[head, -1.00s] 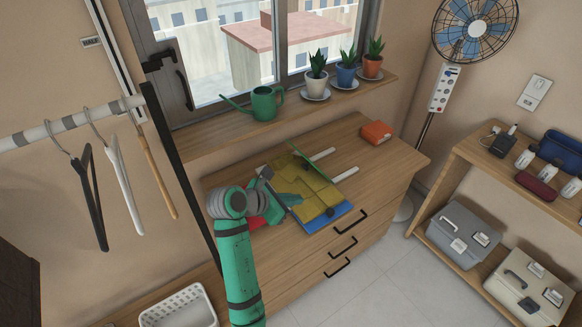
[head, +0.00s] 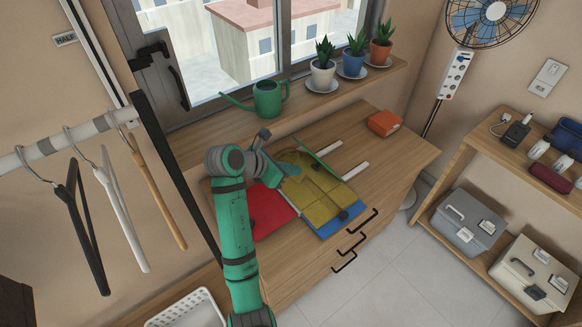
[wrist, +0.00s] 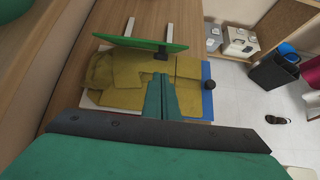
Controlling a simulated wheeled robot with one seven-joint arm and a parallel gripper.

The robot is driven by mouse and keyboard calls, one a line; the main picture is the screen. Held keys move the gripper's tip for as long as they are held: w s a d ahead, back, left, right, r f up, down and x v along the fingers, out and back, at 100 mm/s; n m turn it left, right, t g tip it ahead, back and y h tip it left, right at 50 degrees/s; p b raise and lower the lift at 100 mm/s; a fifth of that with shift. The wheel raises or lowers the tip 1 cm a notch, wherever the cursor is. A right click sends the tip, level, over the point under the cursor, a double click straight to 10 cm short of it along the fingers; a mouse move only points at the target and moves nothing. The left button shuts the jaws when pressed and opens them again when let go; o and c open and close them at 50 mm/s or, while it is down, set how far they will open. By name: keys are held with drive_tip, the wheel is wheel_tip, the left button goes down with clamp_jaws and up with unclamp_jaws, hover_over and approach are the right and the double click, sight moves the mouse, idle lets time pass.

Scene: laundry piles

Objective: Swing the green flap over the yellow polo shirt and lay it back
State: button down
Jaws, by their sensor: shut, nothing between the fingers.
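The yellow polo shirt (head: 318,198) lies folded on a folding board on the dresser top; it also shows in the wrist view (wrist: 112,98). The green flap (wrist: 150,41) stands raised on edge along the shirt's far side in the wrist view. In the head view the flap (head: 318,157) shows as a thin, nearly edge-on strip. My gripper (wrist: 159,84) is shut and empty over the shirt, apart from the flap. Whether the fingers touch the shirt I cannot tell. The red panel (head: 268,214) lies flat at left, and the blue panel (head: 347,221) shows at the front right.
A green watering can (head: 268,98) and potted plants (head: 323,66) stand on the sill behind the dresser. An orange box (head: 384,123) sits at the dresser's back right. Hangers (head: 75,225) hang at left. Bare wood (head: 395,155) is free at right.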

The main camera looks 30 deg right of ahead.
sight(316, 158)
drive_tip(key=x, duration=0.6)
drive_tip(key=shift+d+f, duration=0.25)
drive_tip(key=shift+f, duration=0.05)
drive_tip(key=d+r, duration=0.3)
drive_tip(key=d, duration=0.1)
drive_tip(key=shift+w+d+r, duration=0.1)
drive_tip(key=shift+w+r, duration=0.05)
drive_tip(key=shift+r, duration=0.25)
drive_tip(key=a+r, duration=0.5)
drive_tip(key=r, duration=0.3)
drive_tip(key=shift+r, duration=0.35)
drive_tip(key=shift+s, duration=0.25)
idle(0.3)
